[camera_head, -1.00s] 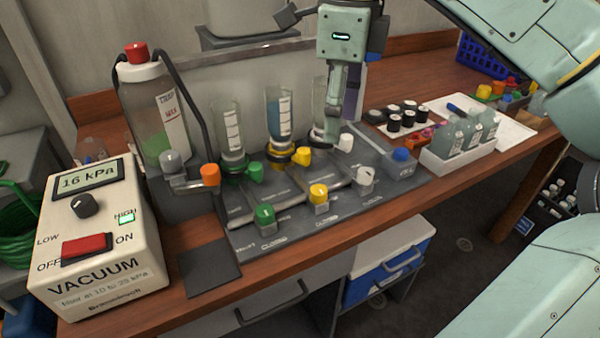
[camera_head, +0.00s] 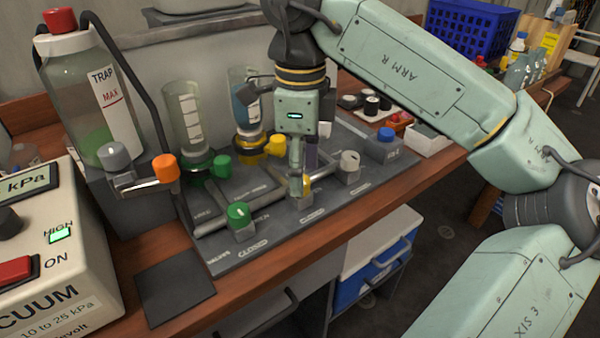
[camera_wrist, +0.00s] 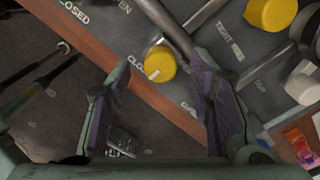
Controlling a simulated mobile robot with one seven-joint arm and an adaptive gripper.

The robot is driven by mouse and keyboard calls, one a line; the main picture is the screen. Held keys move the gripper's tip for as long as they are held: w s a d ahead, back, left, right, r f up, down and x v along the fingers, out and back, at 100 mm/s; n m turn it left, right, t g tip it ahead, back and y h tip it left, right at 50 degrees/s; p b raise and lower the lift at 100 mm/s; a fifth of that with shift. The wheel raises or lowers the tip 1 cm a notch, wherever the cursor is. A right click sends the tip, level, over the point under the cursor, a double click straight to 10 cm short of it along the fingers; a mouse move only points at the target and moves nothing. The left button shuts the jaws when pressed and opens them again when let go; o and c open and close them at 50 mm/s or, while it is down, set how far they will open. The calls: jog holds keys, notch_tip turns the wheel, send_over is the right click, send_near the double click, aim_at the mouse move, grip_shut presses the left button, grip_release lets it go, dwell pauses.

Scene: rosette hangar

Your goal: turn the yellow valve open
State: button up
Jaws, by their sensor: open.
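The yellow valve (camera_wrist: 160,66) is a round knob with a white mark, on the grey panel near its front edge. The mark faces a partly hidden label starting "CLO". In the head view the valve (camera_head: 306,184) is mostly hidden behind my fingers. My gripper (camera_head: 299,190) points down over it, open. In the wrist view the knob lies between and just beyond the two fingertips of my gripper (camera_wrist: 160,78); I cannot tell whether they touch it. A second yellow knob (camera_wrist: 270,13) sits farther back, by the funnel with blue liquid (camera_head: 246,104).
A green valve (camera_head: 238,215) stands left of my gripper and a white valve (camera_head: 349,166) right of it. An orange-handled tap (camera_head: 165,168) and the trap bottle (camera_head: 90,95) are at left. A dark pad (camera_head: 175,284) lies on the bench's front.

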jog(key=shift+f, duration=0.7)
jog(key=shift+c, duration=0.5)
grip_shut()
